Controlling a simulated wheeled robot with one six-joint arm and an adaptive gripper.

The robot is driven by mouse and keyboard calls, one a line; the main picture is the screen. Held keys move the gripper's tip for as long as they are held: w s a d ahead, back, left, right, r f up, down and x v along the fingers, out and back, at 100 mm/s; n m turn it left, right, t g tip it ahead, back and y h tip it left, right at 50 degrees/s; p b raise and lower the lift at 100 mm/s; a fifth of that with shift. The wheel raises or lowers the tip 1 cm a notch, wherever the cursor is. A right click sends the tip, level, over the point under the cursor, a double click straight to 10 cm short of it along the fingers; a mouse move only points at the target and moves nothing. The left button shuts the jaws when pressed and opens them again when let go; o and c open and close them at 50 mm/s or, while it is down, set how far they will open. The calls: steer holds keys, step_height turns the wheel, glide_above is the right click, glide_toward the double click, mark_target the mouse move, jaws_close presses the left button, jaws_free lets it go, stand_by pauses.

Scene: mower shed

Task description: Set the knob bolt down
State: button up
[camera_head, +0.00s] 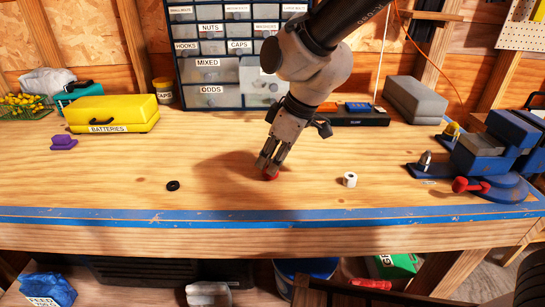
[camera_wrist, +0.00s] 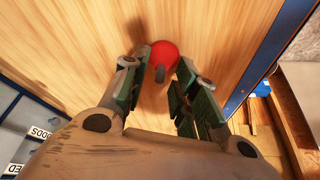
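The knob bolt has a round red head (camera_wrist: 166,54) and a short grey shank that points up toward the wrist camera. In the head view its red head (camera_head: 271,177) shows low at my fingertips, at or just above the wooden bench top (camera_head: 225,205); I cannot tell if it touches the wood. My gripper (camera_head: 268,165) points down, a little tilted. In the wrist view my gripper (camera_wrist: 166,70) has a finger on each side of the knob bolt, with no clear gap beside the red head, so it looks shut on it.
A black ring (camera_head: 173,186) lies left of my gripper and a white cylinder (camera_head: 349,180) stands to the right. A blue vise (camera_head: 492,155) with red handle is at the right. A yellow BATTERIES case (camera_head: 112,112) and drawer cabinet (camera_head: 215,97) stand behind. Blue tape (camera_head: 200,216) marks the front edge.

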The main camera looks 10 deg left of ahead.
steer(key=w+v, duration=0.1)
steer(key=v, duration=1.1)
steer(key=w+d+r+m+t, duration=0.1)
steer(key=w+d+r+m, duration=0.15)
steer(key=d, duration=0.85)
steer(key=d+m+t+h, duration=0.1)
steer(key=d+m, duration=0.5)
steer(key=d, duration=0.9)
steer(key=s+d+f+m+h, duration=0.1)
steer(key=s+d+m, duration=0.3)
steer(key=d, duration=0.5)
steer(key=s+d+f+m+t+h, duration=0.1)
steer(key=s+d+m+h, duration=0.1)
steer(key=s+d, duration=0.6)
steer(key=shift+d+m, duration=0.5)
steer(key=shift+m, duration=0.35)
steer(key=shift+s, duration=0.1)
